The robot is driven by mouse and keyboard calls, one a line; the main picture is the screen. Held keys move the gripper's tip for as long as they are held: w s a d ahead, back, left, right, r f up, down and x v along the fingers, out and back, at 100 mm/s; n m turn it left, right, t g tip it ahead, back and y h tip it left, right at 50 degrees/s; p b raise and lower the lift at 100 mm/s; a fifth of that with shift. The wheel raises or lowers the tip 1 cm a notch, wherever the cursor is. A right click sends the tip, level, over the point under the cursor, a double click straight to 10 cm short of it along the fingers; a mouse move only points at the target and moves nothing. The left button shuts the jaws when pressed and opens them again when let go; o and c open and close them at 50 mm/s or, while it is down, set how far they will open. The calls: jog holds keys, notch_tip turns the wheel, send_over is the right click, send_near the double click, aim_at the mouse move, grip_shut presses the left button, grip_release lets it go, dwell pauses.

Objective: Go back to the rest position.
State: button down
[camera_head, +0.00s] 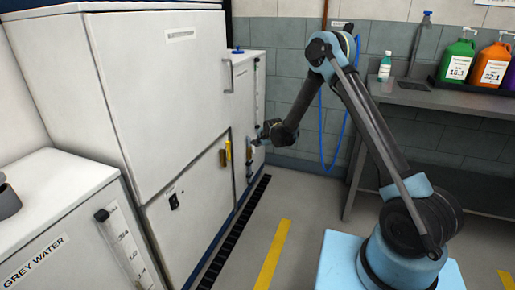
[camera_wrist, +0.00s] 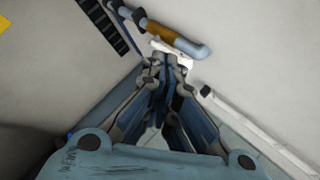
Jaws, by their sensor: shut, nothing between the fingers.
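My gripper (camera_head: 264,136) is at the end of my arm, which reaches left towards the white cabinets. Its fingers are shut and empty. In the wrist view the two fingertips (camera_wrist: 166,62) come together just below a pipe with an orange-brown sleeve (camera_wrist: 172,36) and a grey-blue elbow. I cannot tell whether the tips touch the pipe. In the head view the gripper is beside the front of the narrow white tank (camera_head: 243,105), near its lower fittings.
A large white cabinet (camera_head: 165,80) and a grey water tank (camera_head: 75,235) stand at left. A steel bench (camera_head: 430,97) with coloured bottles (camera_head: 457,62) is at right. A blue hose (camera_head: 322,130) hangs on the wall. The floor (camera_head: 310,205) between is clear, with a yellow stripe.

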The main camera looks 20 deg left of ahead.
jog(key=shift+v, duration=1.2)
jog(key=d+r+n+h, duration=0.2)
jog(key=d+r, duration=1.2)
jog(key=d, duration=0.5)
jog(key=s+d+r+n+g+h, duration=0.1)
jog(key=s+d+r, duration=0.4)
jog(key=d, duration=0.5)
jog(key=s+d+r+n+h, duration=0.1)
jog(key=s+d+r, duration=0.35)
jog(key=d, duration=0.45)
jog(key=s+d+r+n+g+h, duration=0.1)
jog(key=s+d+r+n, duration=0.1)
jog(key=s+d, duration=1.35)
jog(key=s+d+f+n+g, duration=0.1)
jog(key=s+d+f, duration=0.2)
jog(key=s, duration=0.6)
jog(key=s+d+f+n+g+h, duration=0.1)
jog(key=s+d+f, duration=0.3)
jog(key=s, duration=0.6)
jog(key=shift+d+f, duration=0.25)
jog(key=shift+d, duration=0.25)
